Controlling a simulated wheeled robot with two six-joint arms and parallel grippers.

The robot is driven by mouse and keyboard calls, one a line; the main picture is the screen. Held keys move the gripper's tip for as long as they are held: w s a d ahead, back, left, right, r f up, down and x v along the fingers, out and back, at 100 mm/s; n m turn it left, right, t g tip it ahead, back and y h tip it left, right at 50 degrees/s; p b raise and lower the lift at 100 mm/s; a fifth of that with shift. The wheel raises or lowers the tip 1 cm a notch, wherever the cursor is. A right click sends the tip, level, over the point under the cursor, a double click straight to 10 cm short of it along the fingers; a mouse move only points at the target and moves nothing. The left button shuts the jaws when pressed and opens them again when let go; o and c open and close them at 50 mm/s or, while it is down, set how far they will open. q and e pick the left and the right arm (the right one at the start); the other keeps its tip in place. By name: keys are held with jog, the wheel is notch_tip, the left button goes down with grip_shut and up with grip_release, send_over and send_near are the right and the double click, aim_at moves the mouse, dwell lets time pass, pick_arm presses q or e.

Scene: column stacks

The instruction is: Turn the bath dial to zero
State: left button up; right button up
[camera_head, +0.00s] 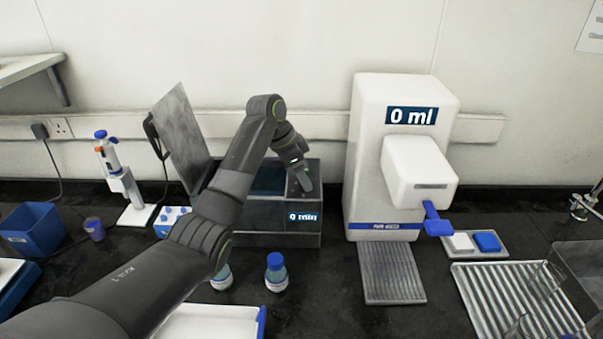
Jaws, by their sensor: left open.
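The bath (265,238) is a dark box on the black bench, left of the white dispenser, with its lid (180,135) standing open at its left. A small lit display (302,217) on its front reads "0 min". My left gripper (306,187) points down at the bath's right front, just above the display. It is open, but its fingers are small and dark here. I cannot make out the dial; the gripper may cover it. I cannot tell whether the fingers touch the bath. My right gripper is not in view.
A tall white dispenser (372,150) showing "0 ml" stands right of the bath, close to my gripper. Two blue-capped bottles (276,273) stand in front of the bath. A pipette on a stand (135,213) and a blue bin (33,228) are at left. A ribbed rack (510,295) lies at right.

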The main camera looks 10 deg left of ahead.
pick_arm(q)
jog(key=shift+w+f, duration=0.1)
jog(key=shift+f, duration=0.25)
jog(key=c, duration=1)
jog(key=shift+o, duration=0.2)
jog(key=shift+d+r, duration=0.1)
